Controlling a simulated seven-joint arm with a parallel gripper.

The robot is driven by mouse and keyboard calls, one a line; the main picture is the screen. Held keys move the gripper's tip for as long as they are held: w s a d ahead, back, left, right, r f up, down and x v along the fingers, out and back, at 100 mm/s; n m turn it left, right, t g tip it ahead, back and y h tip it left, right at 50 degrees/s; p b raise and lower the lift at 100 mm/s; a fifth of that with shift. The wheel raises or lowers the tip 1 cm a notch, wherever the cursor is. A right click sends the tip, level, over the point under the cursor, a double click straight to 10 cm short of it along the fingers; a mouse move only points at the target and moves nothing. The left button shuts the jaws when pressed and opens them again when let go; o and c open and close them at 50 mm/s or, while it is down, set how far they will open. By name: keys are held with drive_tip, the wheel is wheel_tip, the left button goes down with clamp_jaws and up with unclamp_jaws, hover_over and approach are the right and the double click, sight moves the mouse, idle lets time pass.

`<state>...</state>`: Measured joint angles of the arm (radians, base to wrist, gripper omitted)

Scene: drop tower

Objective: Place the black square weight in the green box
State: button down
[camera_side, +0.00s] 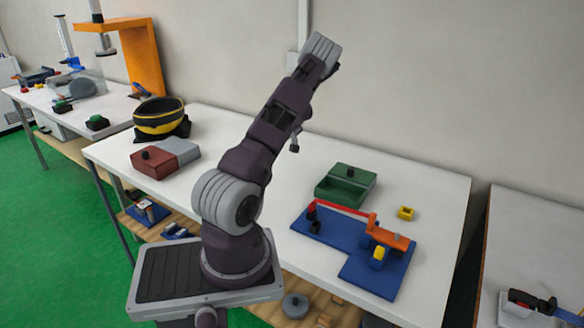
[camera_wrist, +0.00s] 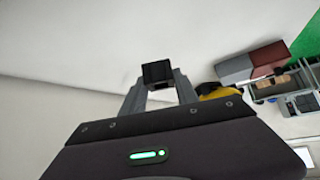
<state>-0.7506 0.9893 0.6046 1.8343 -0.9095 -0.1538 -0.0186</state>
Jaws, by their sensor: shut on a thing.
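The green box (camera_side: 333,190) stands on the white table, right of my arm in the side view. Its front part looks like an open trough; a small dark piece sits on its back part. In the wrist view my gripper (camera_wrist: 158,86) is shut on the black square weight (camera_wrist: 157,72), held at the fingertips. In the side view my gripper (camera_side: 294,146) shows only as a small grey tip beside my arm, above the table and left of the green box. The weight cannot be made out clearly there.
A blue board (camera_side: 348,236) with a red bar, an orange block and a dark piece lies in front of the green box. A small yellow block (camera_side: 406,212) is beside it. A red-and-grey box (camera_side: 165,160) and a yellow-black bowl (camera_side: 158,118) stand left.

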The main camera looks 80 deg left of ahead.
drive_tip(key=w+d+m+t, duration=0.5)
drive_tip(key=w+d+m, duration=0.1)
drive_tip(key=w+d, duration=0.2)
drive_tip(key=m+t+h, duration=0.2)
drive_tip(key=m+t, duration=0.3)
drive_tip(key=m, duration=0.2)
hover_over(343, 192)
drive_tip(key=s+d, duration=0.2)
drive_tip(key=d, duration=0.1)
drive_tip(key=f, duration=0.8)
drive_tip(key=shift+s+a+f, duration=0.15)
drive_tip(key=shift+s+f, duration=0.05)
drive_tip(key=shift+f, duration=0.05)
drive_tip(key=shift+f, duration=0.15)
drive_tip(key=c, duration=0.9)
unclamp_jaws()
